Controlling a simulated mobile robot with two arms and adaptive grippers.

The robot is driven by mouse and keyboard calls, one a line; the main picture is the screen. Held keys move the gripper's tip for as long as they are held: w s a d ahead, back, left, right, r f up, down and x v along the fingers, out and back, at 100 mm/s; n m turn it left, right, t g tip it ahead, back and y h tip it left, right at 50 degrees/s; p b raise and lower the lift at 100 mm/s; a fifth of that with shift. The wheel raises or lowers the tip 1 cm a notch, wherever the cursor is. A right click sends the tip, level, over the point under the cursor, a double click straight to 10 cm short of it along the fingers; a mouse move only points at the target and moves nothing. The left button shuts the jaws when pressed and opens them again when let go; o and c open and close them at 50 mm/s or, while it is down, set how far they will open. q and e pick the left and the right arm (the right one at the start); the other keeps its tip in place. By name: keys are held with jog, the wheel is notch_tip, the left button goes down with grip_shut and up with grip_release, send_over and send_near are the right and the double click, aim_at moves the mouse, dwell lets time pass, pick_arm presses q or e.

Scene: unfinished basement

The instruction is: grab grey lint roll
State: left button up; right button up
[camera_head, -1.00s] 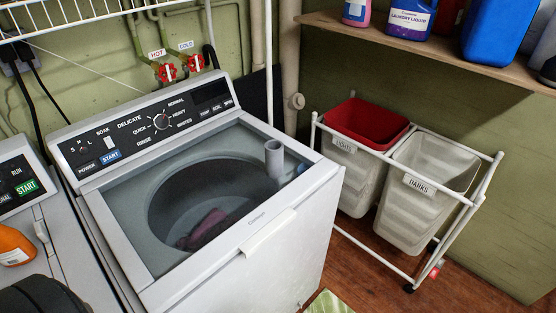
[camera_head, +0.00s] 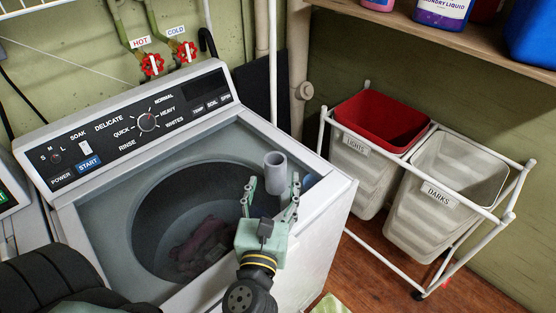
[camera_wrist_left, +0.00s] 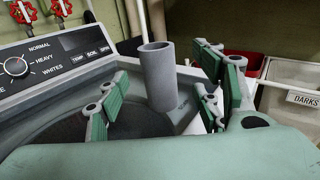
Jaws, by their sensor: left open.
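The grey lint roll (camera_head: 275,173) is an upright hollow grey cylinder. It stands on the right rim of the washer top, beside the tub opening. My left gripper (camera_head: 270,192) is open, just in front of the roll in the head view. In the left wrist view the roll (camera_wrist_left: 158,77) stands upright beyond and between the two green-padded fingers (camera_wrist_left: 165,100). Nothing is between the fingers' pads that I can see being held, and whether a finger touches the roll cannot be told. My right gripper is not in view.
The white washer (camera_head: 215,290) has an open tub with dark reddish cloth (camera_head: 200,243) inside. Its control panel (camera_head: 130,125) rises at the back. Right of it stands a white rack with a red-lined bin (camera_head: 380,122) and a pale bin (camera_head: 440,195). A shelf (camera_head: 460,35) with bottles is above.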

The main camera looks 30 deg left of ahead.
aim_at(274, 175)
pick_arm(q)
jog(key=p+x, duration=0.2)
jog(key=x, duration=0.1)
jog(key=shift+a+r, duration=0.1)
jog(key=shift+r, duration=0.15)
jog(key=x, duration=0.1)
jog(key=p+x, duration=0.1)
jog(key=x, duration=0.1)
jog(key=shift+f, duration=0.2)
jog(key=shift+w+a+f, duration=0.2)
jog(key=shift+w, duration=0.2)
jog(key=shift+c, duration=0.5)
jog(key=c, duration=1.1)
jog(key=shift+c, duration=0.2)
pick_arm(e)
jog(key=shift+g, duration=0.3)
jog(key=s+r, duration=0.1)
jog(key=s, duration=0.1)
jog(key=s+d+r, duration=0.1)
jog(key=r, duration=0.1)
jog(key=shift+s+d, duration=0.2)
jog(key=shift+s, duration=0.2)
